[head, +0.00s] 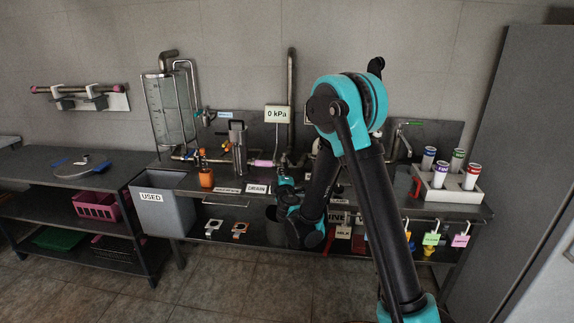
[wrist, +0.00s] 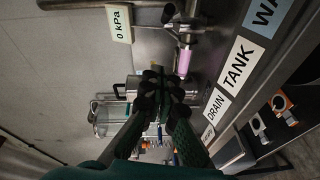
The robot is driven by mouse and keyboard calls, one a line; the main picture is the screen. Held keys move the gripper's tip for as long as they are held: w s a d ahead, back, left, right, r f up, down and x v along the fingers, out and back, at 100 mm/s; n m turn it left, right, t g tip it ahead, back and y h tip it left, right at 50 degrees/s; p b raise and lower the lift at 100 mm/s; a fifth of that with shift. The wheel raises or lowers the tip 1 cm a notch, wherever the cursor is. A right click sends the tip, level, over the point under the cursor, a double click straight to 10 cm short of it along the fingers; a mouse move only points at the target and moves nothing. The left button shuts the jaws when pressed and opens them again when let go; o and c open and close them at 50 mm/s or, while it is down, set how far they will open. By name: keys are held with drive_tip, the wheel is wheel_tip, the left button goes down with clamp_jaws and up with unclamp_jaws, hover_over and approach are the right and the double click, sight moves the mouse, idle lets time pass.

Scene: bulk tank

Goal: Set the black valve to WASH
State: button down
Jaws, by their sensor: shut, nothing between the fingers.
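My gripper (wrist: 165,92) is shut and empty in the wrist view, above the bench by the pipework. In the head view only its teal end (head: 285,180) shows in part, beside my arm. A small black piece (wrist: 168,12) on a metal pipe fitting near the top of the wrist view may be the black valve's handle; I cannot tell its setting. My fingers are apart from it. The label strip shows DRAIN (wrist: 215,105), TANK (wrist: 238,65) and a cut-off label starting WA (wrist: 268,15).
A pink-sleeved pipe part (wrist: 184,60) is close to my fingertips. The gauge (head: 278,114) reads 0 kPa. A grey USED bin (head: 165,212) is at the bench's left; a white holder (head: 444,193) with capped containers is at right. Free floor lies in front.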

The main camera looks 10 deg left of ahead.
sight(291, 160)
drive_tip(key=w+d+f, duration=0.1)
drive_tip(key=w, duration=1)
drive_tip(key=shift+w+f, duration=0.15)
drive_tip(key=shift+w, duration=0.05)
drive_tip(key=shift+d, duration=0.15)
drive_tip(key=d, duration=0.1)
drive_tip(key=w+d, duration=0.1)
drive_tip(key=d, duration=0.1)
drive_tip(key=shift+w+d, duration=0.3)
drive_tip(key=shift+d, duration=0.05)
drive_tip(key=shift+s, duration=0.1)
